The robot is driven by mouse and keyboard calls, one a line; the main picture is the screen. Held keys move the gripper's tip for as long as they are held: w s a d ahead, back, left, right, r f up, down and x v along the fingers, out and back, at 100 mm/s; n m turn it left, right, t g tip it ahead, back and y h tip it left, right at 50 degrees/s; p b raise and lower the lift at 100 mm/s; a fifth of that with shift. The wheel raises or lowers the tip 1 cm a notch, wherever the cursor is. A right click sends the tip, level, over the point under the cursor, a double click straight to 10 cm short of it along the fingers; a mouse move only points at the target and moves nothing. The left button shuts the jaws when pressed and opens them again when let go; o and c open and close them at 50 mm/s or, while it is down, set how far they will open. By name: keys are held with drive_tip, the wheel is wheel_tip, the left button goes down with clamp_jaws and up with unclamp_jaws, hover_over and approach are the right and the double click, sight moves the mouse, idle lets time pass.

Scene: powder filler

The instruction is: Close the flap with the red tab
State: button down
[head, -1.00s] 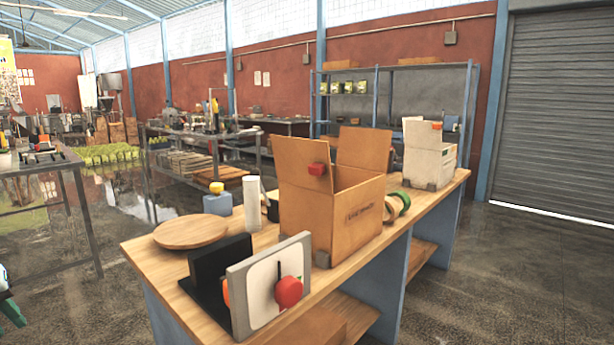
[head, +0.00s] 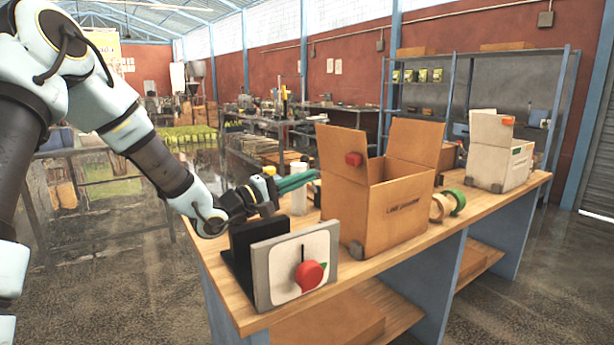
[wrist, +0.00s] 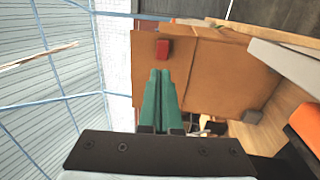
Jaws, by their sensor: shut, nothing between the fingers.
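A brown cardboard box (head: 392,210) stands on the wooden workbench with flaps raised. The flap with the red tab (head: 338,148) stands upright on the box's left side. In the wrist view the shut fingers (wrist: 160,75) point at the flap (wrist: 185,70), just below the red tab (wrist: 162,49). I cannot tell whether they touch it. Another raised flap (head: 414,141) is at the back of the box.
A grey-framed board with a red knob (head: 311,275) stands at the bench's near end, below my gripper. A white bottle (head: 299,188) is behind my gripper. Tape rolls (head: 452,202) lie right of the box. A white box (head: 497,168) stands farther right.

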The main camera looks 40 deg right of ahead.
sight(349, 159)
drive_tip(key=d+p, duration=0.1)
drive_tip(key=d, duration=0.2)
drive_tip(key=d+r+p, duration=0.1)
drive_tip(key=d, duration=0.2)
drive_tip(key=d+p, duration=0.1)
drive_tip(key=d, duration=0.2)
drive_tip(key=shift+s+d+r, duration=0.15)
drive_tip(key=shift+s+r, duration=0.05)
drive_tip(key=shift+r, duration=0.2)
drive_tip(key=shift+d, duration=0.65)
drive_tip(key=shift+r, duration=0.1)
